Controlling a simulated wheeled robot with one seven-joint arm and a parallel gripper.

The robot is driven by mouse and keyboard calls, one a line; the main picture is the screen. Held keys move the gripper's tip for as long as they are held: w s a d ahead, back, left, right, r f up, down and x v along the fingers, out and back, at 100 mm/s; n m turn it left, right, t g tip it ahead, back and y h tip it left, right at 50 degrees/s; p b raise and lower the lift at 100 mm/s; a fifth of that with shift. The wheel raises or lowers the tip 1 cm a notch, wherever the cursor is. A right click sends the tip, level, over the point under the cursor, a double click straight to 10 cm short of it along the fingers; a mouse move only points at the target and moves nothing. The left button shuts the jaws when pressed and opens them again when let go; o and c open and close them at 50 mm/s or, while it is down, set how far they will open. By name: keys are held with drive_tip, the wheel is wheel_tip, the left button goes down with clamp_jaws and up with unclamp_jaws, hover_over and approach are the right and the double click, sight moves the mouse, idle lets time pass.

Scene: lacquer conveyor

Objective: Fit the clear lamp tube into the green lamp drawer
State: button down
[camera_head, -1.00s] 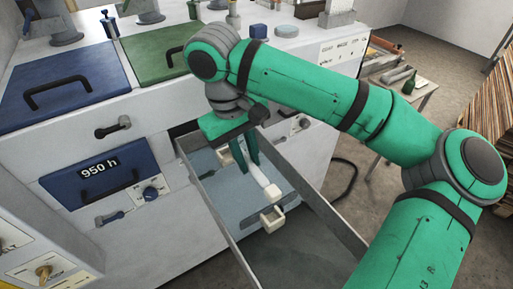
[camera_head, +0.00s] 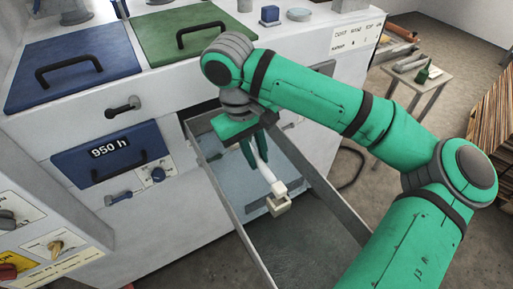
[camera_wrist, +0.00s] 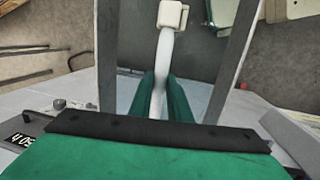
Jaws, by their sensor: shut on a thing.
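The lamp drawer is pulled out from the machine; its grey side walls (camera_head: 222,190) show, and I see no green on it. My gripper (camera_head: 254,163) is over the inside of the drawer, its green fingers shut on the lamp tube (camera_head: 262,168). The tube looks whitish and slants toward the drawer's outer end, with a cream end cap (camera_head: 279,187). A cream socket block (camera_head: 279,206) lies just below the cap; I cannot tell whether they touch. In the wrist view the tube (camera_wrist: 162,55) runs between the fingers (camera_wrist: 160,85). The tube's other end is hidden by my gripper.
A green lid (camera_head: 180,32) and a blue lid (camera_head: 70,62) with black handles are on the machine top. A blue panel (camera_head: 105,160) reads 950 h. A small table (camera_head: 425,85) stands at the right. Drawer walls flank my gripper on both sides.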

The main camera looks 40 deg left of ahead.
drive_tip(key=shift+f, duration=0.65)
drive_tip(key=shift+f, duration=1.65)
idle(1.4)
drive_tip(key=c, duration=1.6)
unclamp_jaws()
drive_tip(key=shift+r, duration=0.1)
drive_tip(key=r, duration=0.3)
drive_tip(key=a+r, duration=0.1)
drive_tip(key=r, duration=0.3)
drive_tip(key=s+r, duration=0.1)
drive_tip(key=r, duration=0.2)
drive_tip(key=shift+s+a+r, duration=0.1)
drive_tip(key=shift+a+r, duration=0.1)
drive_tip(key=shift+a, duration=0.05)
drive_tip(key=shift+s, duration=0.1)
